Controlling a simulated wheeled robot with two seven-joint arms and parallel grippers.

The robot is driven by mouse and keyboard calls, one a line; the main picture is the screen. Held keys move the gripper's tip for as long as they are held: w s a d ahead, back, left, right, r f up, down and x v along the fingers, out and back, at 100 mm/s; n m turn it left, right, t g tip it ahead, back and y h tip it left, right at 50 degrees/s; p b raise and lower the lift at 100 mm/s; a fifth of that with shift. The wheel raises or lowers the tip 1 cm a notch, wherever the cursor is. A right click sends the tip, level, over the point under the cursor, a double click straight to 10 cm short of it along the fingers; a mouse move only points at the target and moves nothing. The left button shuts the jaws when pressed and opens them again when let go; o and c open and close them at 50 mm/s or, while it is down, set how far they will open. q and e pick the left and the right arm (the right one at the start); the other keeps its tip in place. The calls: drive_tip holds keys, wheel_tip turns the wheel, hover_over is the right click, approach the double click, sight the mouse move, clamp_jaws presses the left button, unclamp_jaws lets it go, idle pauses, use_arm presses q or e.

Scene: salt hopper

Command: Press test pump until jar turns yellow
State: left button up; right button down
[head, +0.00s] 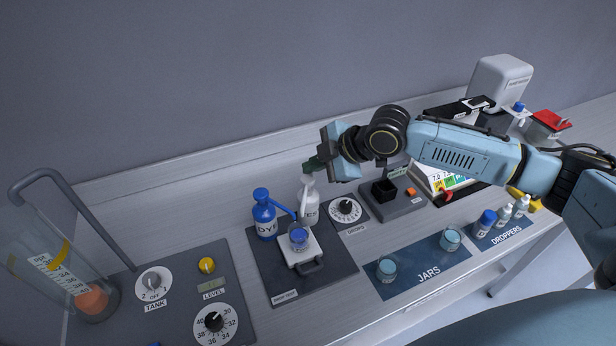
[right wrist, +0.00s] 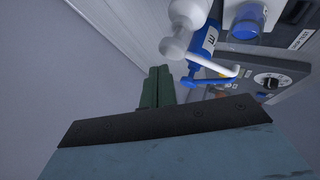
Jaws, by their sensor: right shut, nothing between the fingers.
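A white pump bottle (head: 309,208) stands at the back of a dark mat; its label is only partly legible. A blue pump bottle (head: 264,218) with a "DY" label stands to its left. A jar (head: 299,239) with blue contents sits on a small white stand in front of them, under the spouts. My right gripper (head: 314,164) is shut and empty, its green fingers just above the white pump's head; I cannot tell whether they touch. In the right wrist view the fingers (right wrist: 155,88) are beside the white pump head (right wrist: 173,48). My left gripper is not in view.
Dials and a tank (head: 55,270) are at the left. Two more jars stand on the blue "JARS" mat (head: 420,282); droppers (head: 504,215) are further right. A wall runs behind the bench.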

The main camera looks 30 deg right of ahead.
sight(313, 179)
idle(0.4)
drive_tip(key=shift+f, duration=0.45)
drive_tip(key=shift+s+f, duration=0.1)
drive_tip(key=shift+f, duration=0.7)
idle(0.9)
drive_tip(key=shift+r+p, duration=1.05)
drive_tip(key=shift+r, duration=0.15)
wheel_tip(313, 179, up, 5)
drive_tip(key=p, duration=0.5)
drive_tip(key=shift+r, duration=0.1)
